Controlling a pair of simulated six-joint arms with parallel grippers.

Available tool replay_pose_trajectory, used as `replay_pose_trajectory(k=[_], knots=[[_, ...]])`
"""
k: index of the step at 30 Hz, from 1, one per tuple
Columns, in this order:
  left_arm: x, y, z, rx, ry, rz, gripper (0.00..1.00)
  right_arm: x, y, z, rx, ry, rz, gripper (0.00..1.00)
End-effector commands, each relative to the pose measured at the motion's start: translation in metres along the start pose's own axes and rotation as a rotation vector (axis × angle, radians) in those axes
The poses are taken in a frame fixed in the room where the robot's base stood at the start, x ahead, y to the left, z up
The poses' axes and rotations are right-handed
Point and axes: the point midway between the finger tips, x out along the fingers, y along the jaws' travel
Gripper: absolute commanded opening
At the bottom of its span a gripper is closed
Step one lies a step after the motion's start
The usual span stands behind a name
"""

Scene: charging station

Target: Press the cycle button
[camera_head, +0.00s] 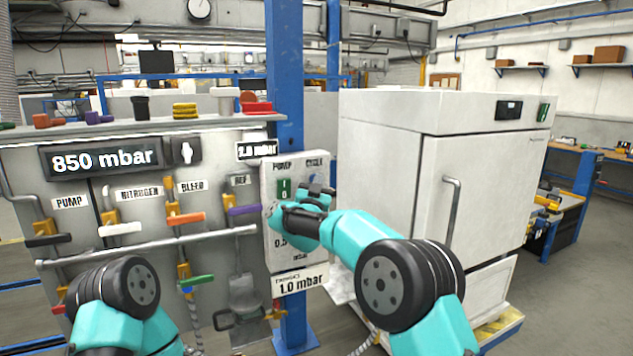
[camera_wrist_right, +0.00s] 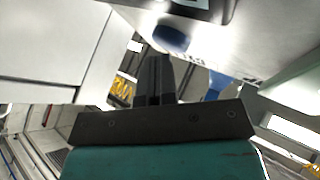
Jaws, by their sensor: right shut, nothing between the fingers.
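The control box (camera_head: 283,256) is a pale panel on the blue post, labelled PUMP and CYCLE at the top. The blue cycle button (camera_head: 313,180) shows under the CYCLE label, partly hidden by my right gripper (camera_head: 319,189). In the right wrist view, the blue button (camera_wrist_right: 172,39) is close to the tips of my right gripper (camera_wrist_right: 155,57). The fingers are shut and empty. I cannot tell whether they touch the button. My left arm shows at the lower left, but its gripper is not in view.
A green pump switch (camera_head: 284,188) sits left of the blue button. The grey gauge panel (camera_head: 140,250) has several coloured valve handles and a long horizontal rail (camera_head: 150,246). A white oven cabinet (camera_head: 400,150) stands to the right.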

Motion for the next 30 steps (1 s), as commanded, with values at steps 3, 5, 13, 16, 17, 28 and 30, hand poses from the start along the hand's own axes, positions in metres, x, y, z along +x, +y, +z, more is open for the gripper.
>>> replay_pose_trajectory(k=[3, 5, 13, 16, 17, 28, 30], knots=[[0.000, 0.000, 0.000, 0.000, 0.000, 0.000, 0.00, 0.000, 0.000, 0.000, 0.000, -0.001, 0.000, 0.00], [0.000, 0.000, 0.000, 0.000, 0.000, 0.000, 0.00, 0.000, 0.000, 0.001, 0.000, -0.001, 0.000, 0.00], [0.000, 0.000, 0.000, 0.000, 0.000, 0.000, 0.00, -0.003, 0.002, -0.002, 0.000, -0.002, -0.001, 0.00], [0.000, 0.000, 0.000, 0.000, 0.000, 0.000, 0.00, -0.006, 0.004, -0.003, 0.000, -0.002, -0.001, 0.00], [0.000, 0.000, 0.000, 0.000, 0.000, 0.000, 0.00, -0.007, 0.005, -0.004, 0.000, -0.002, -0.001, 0.00], [0.000, 0.000, 0.000, 0.000, 0.000, 0.000, 0.00, -0.013, 0.009, -0.008, 0.000, -0.001, -0.001, 0.00], [0.000, 0.000, 0.000, 0.000, 0.000, 0.000, 0.00, -0.013, 0.009, -0.008, 0.000, -0.001, -0.001, 0.00]])
